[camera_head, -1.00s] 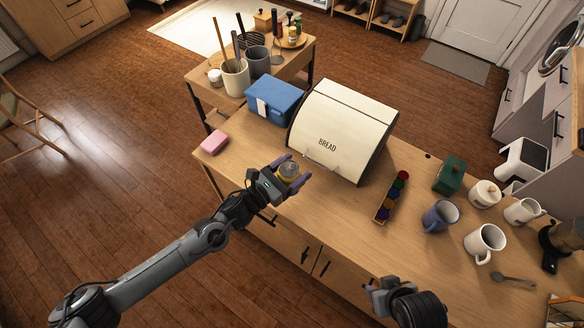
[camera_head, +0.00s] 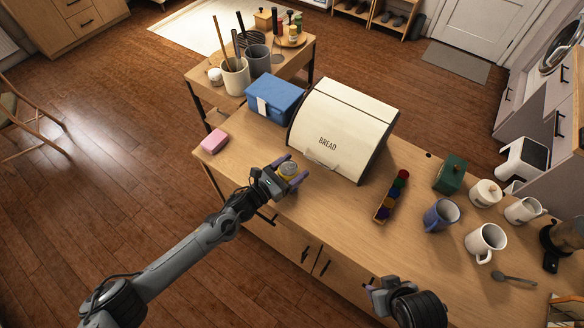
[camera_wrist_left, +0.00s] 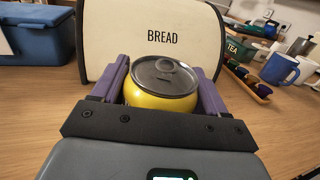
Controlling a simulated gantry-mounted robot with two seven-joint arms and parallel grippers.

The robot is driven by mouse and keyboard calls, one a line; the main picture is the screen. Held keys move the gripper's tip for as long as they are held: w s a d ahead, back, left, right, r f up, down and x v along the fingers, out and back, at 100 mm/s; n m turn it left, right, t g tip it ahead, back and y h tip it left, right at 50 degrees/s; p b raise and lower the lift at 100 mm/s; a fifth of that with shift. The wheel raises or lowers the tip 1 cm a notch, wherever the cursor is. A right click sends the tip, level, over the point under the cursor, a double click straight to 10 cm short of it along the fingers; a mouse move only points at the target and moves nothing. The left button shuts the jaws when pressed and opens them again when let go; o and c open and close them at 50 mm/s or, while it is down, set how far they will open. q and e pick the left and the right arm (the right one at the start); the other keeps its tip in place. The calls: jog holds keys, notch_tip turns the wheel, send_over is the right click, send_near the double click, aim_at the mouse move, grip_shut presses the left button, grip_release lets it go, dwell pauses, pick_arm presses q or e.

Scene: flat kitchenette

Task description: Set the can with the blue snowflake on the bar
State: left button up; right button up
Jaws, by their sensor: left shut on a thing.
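My left gripper (camera_head: 287,170) is shut around a yellow can (camera_head: 288,168) at the front edge of the wooden counter (camera_head: 310,210), before the bread box. In the left wrist view the can (camera_wrist_left: 162,98) is upright between the two purple fingers, its grey lid up. Its lower part is hidden by the gripper, and no blue snowflake shows on the visible part. I cannot tell whether its base touches the counter. My right gripper (camera_head: 370,292) is low at the front of the counter, apart from the can; its opening is unclear.
The cream bread box (camera_head: 345,125) stands behind the can. A blue box (camera_head: 273,98) and a pink block (camera_head: 214,141) are to the left. Bare counter lies between can and rack.

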pick_arm(q)
jog(key=shift+f, duration=0.15)
jog(key=o, duration=1.3)
